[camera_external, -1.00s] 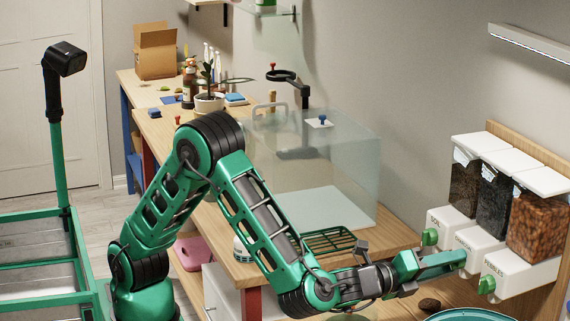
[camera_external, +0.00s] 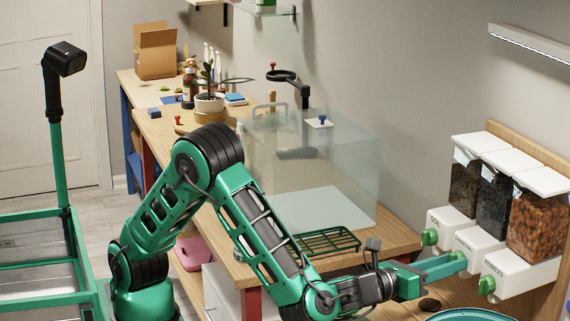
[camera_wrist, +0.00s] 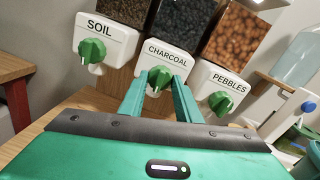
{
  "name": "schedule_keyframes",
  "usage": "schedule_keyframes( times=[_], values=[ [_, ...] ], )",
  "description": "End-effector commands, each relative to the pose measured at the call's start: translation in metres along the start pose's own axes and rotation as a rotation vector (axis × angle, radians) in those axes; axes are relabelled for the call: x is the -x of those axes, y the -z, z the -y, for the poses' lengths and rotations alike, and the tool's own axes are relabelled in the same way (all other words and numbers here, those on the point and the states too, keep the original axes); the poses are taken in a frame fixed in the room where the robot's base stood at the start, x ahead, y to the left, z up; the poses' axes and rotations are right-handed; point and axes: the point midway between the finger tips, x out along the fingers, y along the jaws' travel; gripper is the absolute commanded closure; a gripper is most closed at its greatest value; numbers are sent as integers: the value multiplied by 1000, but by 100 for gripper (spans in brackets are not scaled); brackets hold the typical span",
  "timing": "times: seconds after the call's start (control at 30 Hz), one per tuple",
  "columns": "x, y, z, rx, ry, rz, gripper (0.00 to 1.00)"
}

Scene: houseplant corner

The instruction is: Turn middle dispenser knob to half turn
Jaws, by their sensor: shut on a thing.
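The middle dispenser (camera_external: 478,243), labelled CHARCOAL, is a white box under a bin of dark grains. It also shows in the wrist view (camera_wrist: 168,54). Its green knob (camera_wrist: 159,76) sits between the fingertips of my gripper (camera_wrist: 161,83), one finger on each side. My gripper is shut on the knob. In the external view my gripper (camera_external: 459,261) reaches the front of the middle dispenser, and its fingers mostly hide the knob. The knob's exact angle is hard to read between the fingers.
The SOIL knob (camera_wrist: 92,50) is close on the left and the PEBBLES knob (camera_wrist: 221,102) close on the right. A teal basin (camera_external: 470,314) lies below the dispensers. A glass tank (camera_external: 310,165) stands on the wooden bench to the left.

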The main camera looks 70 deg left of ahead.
Motion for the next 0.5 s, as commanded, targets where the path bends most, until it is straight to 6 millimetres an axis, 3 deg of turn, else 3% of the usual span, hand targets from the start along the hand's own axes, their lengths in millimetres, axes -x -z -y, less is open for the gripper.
schedule_keyframes(
  times=[0.5],
  values=[
    [1, 6, -1, -44, -1, -7, 92]
  ],
)
